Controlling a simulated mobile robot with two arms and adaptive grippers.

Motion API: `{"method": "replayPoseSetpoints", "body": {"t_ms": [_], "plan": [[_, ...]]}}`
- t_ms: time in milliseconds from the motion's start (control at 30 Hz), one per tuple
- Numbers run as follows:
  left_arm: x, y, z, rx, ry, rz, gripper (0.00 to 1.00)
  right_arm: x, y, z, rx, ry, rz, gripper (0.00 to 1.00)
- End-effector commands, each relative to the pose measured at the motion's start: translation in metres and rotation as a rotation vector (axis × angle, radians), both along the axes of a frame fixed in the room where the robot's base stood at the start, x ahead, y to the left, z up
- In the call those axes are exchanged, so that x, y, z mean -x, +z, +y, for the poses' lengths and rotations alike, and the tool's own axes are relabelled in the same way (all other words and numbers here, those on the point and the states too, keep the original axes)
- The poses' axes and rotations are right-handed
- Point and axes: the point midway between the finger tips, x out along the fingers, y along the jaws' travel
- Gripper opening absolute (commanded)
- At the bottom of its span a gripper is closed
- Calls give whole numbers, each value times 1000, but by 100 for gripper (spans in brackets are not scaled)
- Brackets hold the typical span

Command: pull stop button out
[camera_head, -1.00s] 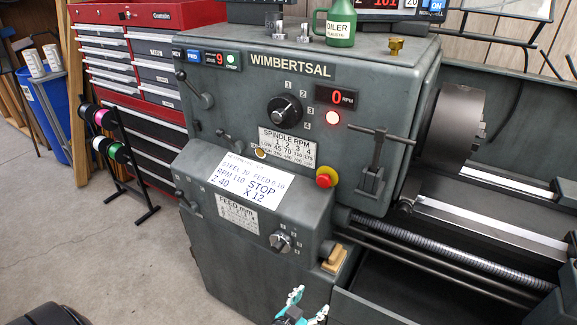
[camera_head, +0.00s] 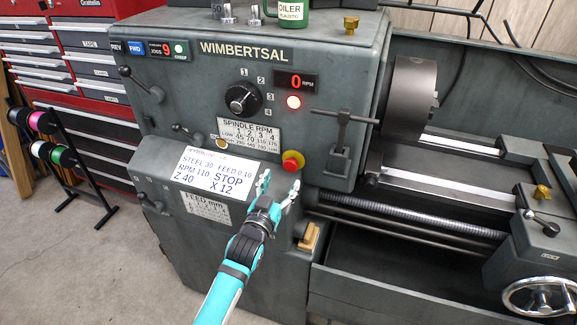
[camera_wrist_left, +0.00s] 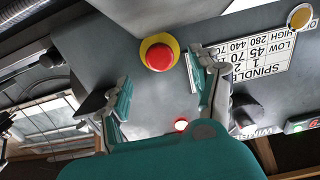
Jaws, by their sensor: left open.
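The stop button is a red knob on a yellow base (camera_head: 292,161) on the front of the grey lathe headstock, below the lit red lamp. My left gripper (camera_head: 279,184) is open in front of the headstock, just below and left of the button in the head view. In the left wrist view the stop button (camera_wrist_left: 159,55) shows beyond the fingertips, between the two spread fingers (camera_wrist_left: 160,88). The fingers appear apart from it. My right gripper is not in view.
A T-shaped lever (camera_head: 343,130) stands right of the button. The instruction card (camera_head: 215,173) lies left of it. The lathe chuck (camera_head: 408,95), bed and handwheel (camera_head: 540,297) are at the right. A red tool cabinet (camera_head: 75,60) stands at the left.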

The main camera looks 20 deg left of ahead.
Motion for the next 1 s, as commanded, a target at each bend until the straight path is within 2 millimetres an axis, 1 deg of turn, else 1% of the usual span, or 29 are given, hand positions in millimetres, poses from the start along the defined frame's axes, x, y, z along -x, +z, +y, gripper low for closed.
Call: {"method": "replayPoseSetpoints", "body": {"t_ms": [33, 100, 200, 300, 400, 500, 767, 867, 1000], "plan": [[-12, 2, 0, 0, 0, -1, 64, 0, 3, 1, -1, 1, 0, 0], [-26, 2, -1, 0, 0, -2, 64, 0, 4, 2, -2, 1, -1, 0], [-44, 2, -2, 0, 0, 0, 64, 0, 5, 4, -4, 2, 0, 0], [-56, 1, -2, 0, 0, -1, 64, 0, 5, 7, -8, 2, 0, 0], [-64, 0, -2, 0, 0, 0, 64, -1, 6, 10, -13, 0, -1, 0], [-67, 0, -3, 0, 0, 1, 64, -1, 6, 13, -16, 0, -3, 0], [-68, 0, -3, 0, 0, 0, 64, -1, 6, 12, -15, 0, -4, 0], [-68, 0, -2, 0, 0, 0, 52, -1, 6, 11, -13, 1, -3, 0], [-68, 0, -2, 0, 0, 0, 34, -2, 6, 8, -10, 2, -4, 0]]}}
